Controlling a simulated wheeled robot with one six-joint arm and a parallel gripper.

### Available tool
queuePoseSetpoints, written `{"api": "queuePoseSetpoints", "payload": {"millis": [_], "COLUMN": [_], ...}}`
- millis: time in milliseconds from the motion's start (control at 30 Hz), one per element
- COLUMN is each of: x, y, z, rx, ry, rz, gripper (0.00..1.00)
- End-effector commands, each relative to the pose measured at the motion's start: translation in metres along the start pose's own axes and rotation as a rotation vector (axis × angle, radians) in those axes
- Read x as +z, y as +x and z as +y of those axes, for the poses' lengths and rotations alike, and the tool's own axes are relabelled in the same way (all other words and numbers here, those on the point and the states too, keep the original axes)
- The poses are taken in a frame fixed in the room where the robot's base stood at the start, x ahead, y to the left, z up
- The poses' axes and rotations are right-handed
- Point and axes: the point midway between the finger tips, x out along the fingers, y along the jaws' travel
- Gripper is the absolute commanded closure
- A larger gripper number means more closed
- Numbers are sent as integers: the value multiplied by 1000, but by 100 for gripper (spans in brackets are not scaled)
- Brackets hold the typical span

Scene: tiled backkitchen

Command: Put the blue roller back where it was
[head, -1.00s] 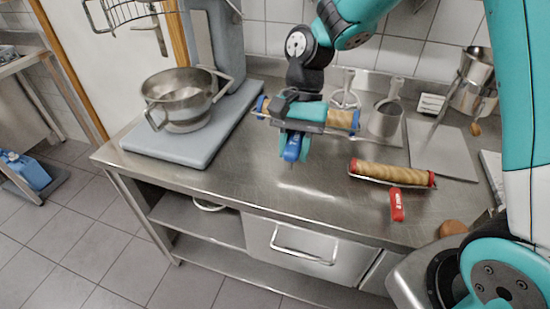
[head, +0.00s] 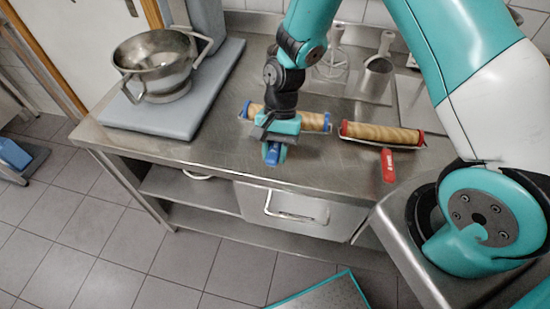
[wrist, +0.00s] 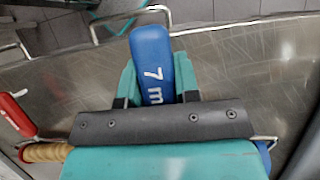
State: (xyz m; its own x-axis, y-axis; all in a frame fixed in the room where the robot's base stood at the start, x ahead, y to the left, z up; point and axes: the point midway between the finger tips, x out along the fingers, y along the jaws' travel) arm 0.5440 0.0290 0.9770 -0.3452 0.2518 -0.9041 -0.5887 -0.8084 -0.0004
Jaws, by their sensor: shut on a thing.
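The blue roller (head: 313,121) has a tan ribbed barrel, blue end caps and a blue handle (head: 274,154). My gripper (head: 275,149) is shut on the handle, which points toward the front edge of the counter. In the wrist view the handle (wrist: 150,50), marked "7 m", sits between the teal fingers of my gripper (wrist: 154,88). My gripper hides part of the barrel. The roller is low over the counter, left of the red roller (head: 382,133); I cannot tell whether it touches the steel.
The red roller's handle (head: 388,165) points toward the counter's front edge. A steel bowl (head: 157,66) stands on a grey machine base (head: 172,117) at left. Behind are a whisk (head: 333,62) and a steel cup (head: 373,80). The counter front (head: 225,160) is clear.

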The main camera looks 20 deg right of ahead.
Motion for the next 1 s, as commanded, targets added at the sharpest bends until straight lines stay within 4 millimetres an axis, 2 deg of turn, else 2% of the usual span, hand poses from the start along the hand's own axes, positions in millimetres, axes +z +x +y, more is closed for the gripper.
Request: {"api": "queuePoseSetpoints", "payload": {"millis": [300,733,767,833,867,1000], "x": [-15,-19,-18,-18,-18,-18], "y": [34,41,40,40,40,40], "z": [0,-1,0,0,0,0], "rx": [2,0,0,0,1,1], "ry": [-1,-1,-1,-1,-1,-1], "rz": [0,1,1,1,1,1], "gripper": [100,100,64,47,45,45]}}
